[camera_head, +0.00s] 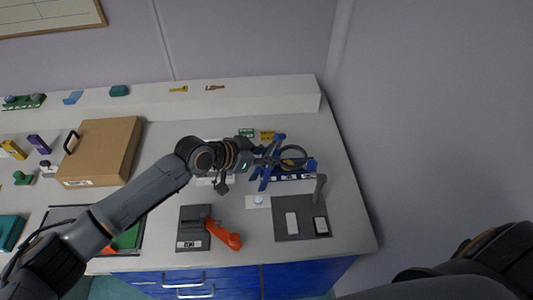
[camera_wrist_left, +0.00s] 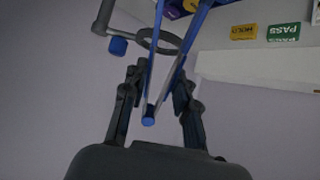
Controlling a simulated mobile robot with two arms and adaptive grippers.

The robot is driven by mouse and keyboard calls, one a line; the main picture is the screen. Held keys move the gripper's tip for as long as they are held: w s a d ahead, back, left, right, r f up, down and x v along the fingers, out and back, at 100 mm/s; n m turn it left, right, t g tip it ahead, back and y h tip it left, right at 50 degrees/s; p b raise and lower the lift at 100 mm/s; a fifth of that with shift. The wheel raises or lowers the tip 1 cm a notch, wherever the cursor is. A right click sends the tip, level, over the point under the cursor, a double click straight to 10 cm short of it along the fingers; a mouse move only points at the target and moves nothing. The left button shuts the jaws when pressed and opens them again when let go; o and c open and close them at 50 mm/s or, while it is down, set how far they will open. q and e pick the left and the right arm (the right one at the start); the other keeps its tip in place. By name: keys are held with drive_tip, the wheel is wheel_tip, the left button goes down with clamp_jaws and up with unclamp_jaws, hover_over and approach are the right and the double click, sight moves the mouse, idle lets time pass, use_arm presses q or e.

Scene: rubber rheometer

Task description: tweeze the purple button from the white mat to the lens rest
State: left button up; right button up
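My left gripper (camera_head: 265,161) is over the right part of the bench. In the left wrist view its two dark fingers (camera_wrist_left: 157,82) stand on either side of blue tweezers (camera_wrist_left: 149,108) and appear closed on them. The tweezers' two arms spread away from the palm. A small white mat (camera_head: 249,203) lies below the gripper in the head view, with a pale round piece (camera_head: 258,199) on it. I cannot make out a purple button. A grey ring (camera_head: 293,157) is beside the gripper and also shows in the wrist view (camera_wrist_left: 160,41); I cannot tell whether it is the lens rest. My right gripper is out of view.
A dark grey plate (camera_head: 300,229) with white pads lies right of the mat. A grey device (camera_head: 190,229) with an orange handle (camera_head: 224,234) lies left. A blue rack (camera_head: 294,176) stands close behind. A brown case (camera_head: 101,150) and a raised back shelf (camera_head: 220,101) are farther off.

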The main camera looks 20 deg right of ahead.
use_arm(q)
wheel_tip(320, 180, down, 9)
drive_tip(key=b, duration=0.6)
clamp_jaws()
drive_tip(key=shift+r, duration=0.1)
wheel_tip(320, 180, up, 12)
drive_tip(key=p, duration=0.8)
idle(0.3)
